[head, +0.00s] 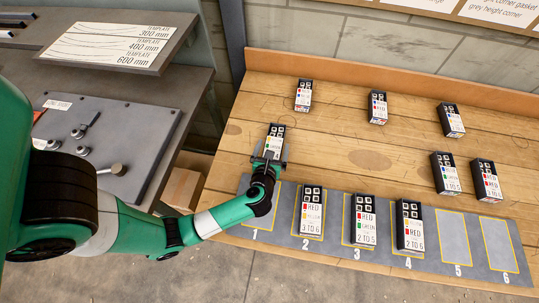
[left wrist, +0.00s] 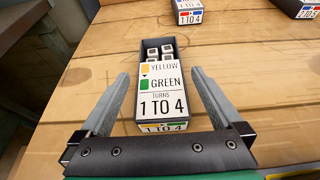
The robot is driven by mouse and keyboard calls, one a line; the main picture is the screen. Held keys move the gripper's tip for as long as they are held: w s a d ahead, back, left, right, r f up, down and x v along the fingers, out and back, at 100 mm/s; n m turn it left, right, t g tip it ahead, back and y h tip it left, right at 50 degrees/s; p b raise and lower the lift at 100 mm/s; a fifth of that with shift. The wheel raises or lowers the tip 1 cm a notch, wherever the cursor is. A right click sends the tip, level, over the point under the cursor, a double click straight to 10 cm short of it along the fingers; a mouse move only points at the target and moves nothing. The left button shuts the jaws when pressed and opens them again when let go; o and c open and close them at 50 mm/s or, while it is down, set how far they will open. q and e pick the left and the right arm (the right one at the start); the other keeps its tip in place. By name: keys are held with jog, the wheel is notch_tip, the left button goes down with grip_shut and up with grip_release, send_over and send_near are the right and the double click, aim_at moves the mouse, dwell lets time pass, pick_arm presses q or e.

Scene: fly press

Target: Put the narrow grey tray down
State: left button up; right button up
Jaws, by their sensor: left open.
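A narrow dark grey tray (head: 276,130) with small cubes at its far end and a white label stands on the wooden bench, at the left of the group. In the left wrist view the tray (left wrist: 160,90) shows the label YELLOW, GREEN, TURNS 1 TO 4. My left gripper (head: 270,153) is open around its near end. In the left wrist view the gripper (left wrist: 160,78) has one finger on each side of the tray, with a gap on both sides. My right gripper is not in view.
A grey mat (head: 456,268) with numbered yellow outlines lies along the bench's front. Similar trays stand on places 2, 3 and 4 (head: 410,228); 1, 5 and 6 look empty. More trays (head: 378,108) stand behind. A grey slab with knobs (head: 125,130) is at left.

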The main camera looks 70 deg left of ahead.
pick_arm(q)
jog(key=p+v, duration=0.1)
jog(key=v, duration=0.7)
jog(key=shift+w, duration=0.1)
